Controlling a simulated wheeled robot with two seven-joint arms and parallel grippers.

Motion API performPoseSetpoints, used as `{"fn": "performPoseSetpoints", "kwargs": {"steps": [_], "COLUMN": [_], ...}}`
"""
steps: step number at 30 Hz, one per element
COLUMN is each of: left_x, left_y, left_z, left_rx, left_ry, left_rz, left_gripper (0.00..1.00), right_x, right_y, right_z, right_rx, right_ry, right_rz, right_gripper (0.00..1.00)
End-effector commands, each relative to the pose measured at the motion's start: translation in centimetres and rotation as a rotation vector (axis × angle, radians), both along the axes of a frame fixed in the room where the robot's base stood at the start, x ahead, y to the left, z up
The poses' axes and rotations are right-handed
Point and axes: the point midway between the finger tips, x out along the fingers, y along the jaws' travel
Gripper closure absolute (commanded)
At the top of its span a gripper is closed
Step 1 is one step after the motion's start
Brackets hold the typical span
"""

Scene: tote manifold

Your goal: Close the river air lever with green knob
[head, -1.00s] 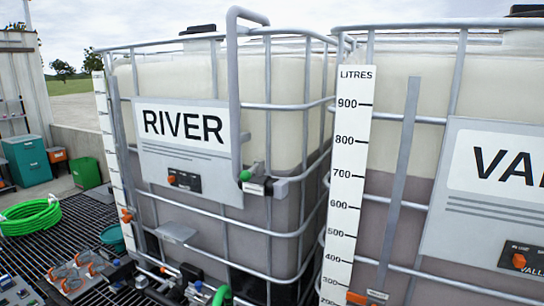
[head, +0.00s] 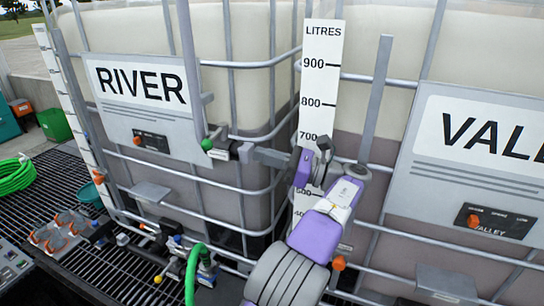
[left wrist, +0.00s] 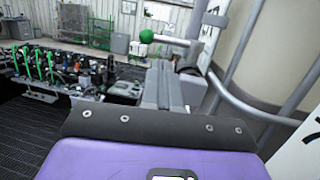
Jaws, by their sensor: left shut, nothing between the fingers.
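The river air lever's green knob (head: 207,144) sits at the left end of a short lever on the dark valve body (head: 222,149), at the foot of the grey pipe on the RIVER tank (head: 262,80). The knob also shows in the left wrist view (left wrist: 146,36), left of and beyond the fingertips. My left gripper (head: 256,154) comes from the right, its grey fingers shut and empty. It points left at the valve, close to its right side; I cannot tell whether they touch. The knob is clear of the fingers. My right gripper is not in view.
The white litre scale (head: 321,75) and the VALLEY tank (head: 430,90) stand to the right, behind my arm. Tank cage bars surround the valve. A green hose (head: 192,272) and pipe fittings lie below. Grating floor (head: 65,190) is at the left.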

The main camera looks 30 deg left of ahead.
Motion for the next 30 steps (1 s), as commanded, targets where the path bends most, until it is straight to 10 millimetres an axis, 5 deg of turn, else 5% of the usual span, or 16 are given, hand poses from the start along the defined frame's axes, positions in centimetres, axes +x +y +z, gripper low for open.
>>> {"fn": "performPoseSetpoints", "kwargs": {"steps": [12, 30], "left_x": [-2.1, -2.5], "left_y": [7.7, 9.2], "left_z": [1.5, 1.8], "left_rx": [-0.003, -0.002], "left_ry": [0.0, 0.0], "left_rz": [0.001, -0.006], "left_gripper": [1.0, 1.0], "right_x": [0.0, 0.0], "right_y": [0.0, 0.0], "right_z": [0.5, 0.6], "right_rx": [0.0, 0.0], "right_ry": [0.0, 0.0], "right_rz": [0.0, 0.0], "right_gripper": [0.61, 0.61]}}
